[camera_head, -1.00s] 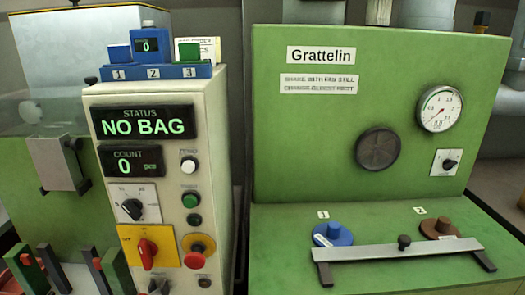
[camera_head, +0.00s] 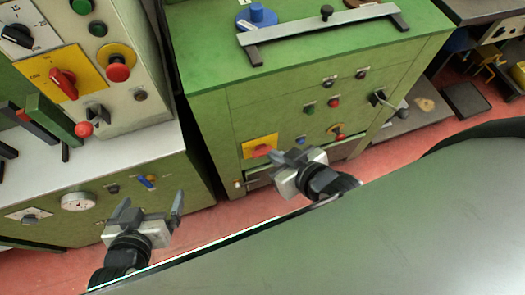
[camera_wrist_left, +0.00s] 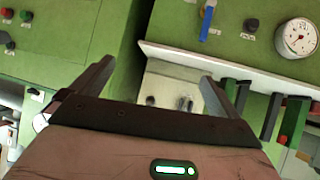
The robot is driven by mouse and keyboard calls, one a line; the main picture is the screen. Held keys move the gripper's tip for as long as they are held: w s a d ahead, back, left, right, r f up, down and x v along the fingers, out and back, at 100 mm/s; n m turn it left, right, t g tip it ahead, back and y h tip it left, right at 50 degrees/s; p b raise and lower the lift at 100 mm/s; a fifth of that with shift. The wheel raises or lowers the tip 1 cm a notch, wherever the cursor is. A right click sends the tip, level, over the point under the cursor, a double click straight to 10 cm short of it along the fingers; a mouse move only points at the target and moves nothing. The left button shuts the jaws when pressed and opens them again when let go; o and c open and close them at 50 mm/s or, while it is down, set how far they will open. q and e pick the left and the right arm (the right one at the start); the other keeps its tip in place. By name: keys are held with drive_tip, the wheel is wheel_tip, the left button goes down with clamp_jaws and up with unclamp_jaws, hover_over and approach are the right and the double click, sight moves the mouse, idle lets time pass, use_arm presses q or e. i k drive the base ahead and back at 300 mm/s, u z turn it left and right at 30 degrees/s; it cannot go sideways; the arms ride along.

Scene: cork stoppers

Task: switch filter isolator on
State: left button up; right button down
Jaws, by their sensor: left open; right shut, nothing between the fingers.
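Two red rotary handles on yellow plates show in the head view: one on the pale control cabinet (camera_head: 62,80), the other low on the green machine's front (camera_head: 261,149). Their labels are too small to read, so I cannot tell which is the filter isolator. My left gripper (camera_head: 150,208) is open and empty in front of the lower left green cabinet. It also shows open in the left wrist view (camera_wrist_left: 156,75). My right gripper (camera_head: 290,157) is shut and empty, in front of the green machine's lower front near its yellow plate.
The lower left cabinet carries a gauge (camera_head: 78,201), also in the left wrist view (camera_wrist_left: 297,38), and a blue lever (camera_head: 146,181). A red mushroom button (camera_head: 117,68) sits beside the upper yellow plate. A grey surface (camera_head: 380,230) fills the lower right. Red floor shows between.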

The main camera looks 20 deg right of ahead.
sight(261, 150)
drive_tip(key=z, duration=1.1)
drive_tip(key=k, duration=1.3)
drive_tip(key=u, duration=0.85)
